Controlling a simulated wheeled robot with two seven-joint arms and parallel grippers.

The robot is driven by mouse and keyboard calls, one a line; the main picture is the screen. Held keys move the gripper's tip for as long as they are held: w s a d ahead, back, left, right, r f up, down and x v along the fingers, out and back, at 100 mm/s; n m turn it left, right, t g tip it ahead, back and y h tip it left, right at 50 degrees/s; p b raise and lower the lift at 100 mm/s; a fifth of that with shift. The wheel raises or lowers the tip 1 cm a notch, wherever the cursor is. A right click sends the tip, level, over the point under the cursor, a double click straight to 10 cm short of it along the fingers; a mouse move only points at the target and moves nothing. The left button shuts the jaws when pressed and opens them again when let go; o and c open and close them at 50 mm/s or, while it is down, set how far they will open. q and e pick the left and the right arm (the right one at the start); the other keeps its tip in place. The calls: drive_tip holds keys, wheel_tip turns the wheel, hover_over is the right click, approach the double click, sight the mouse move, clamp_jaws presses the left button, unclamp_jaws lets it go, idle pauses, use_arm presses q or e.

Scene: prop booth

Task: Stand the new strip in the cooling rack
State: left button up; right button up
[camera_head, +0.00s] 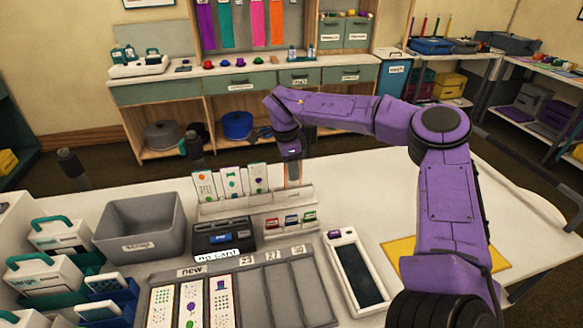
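The cooling rack (243,206) is a pale slotted stand at the middle of the table. Three white printed strips stand upright in it: one with orange marks (205,186), one with green marks (232,181) and one with small marks (259,178). My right gripper (291,158) points down over the rack's right end. A narrow tan piece shows below it; I cannot tell whether the fingers hold it. The grey tray labelled "new" (243,297) holds three flat printed strips (190,303) at its left; its other lanes look empty. My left gripper is out of view.
A grey bin (141,228), a dark card device (224,237) and small coloured cards (291,221) stand around the rack. A white handheld device (356,273) lies right of the tray, near a yellow mat (400,251). White and teal containers (52,275) crowd the left.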

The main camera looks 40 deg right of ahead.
drive_tip(key=r, duration=0.7)
drive_tip(key=a+r, duration=0.1)
drive_tip(key=r, duration=0.2)
drive_tip(key=shift+w+r+b, duration=0.2)
drive_tip(key=shift+w+b, duration=0.1)
idle(0.4)
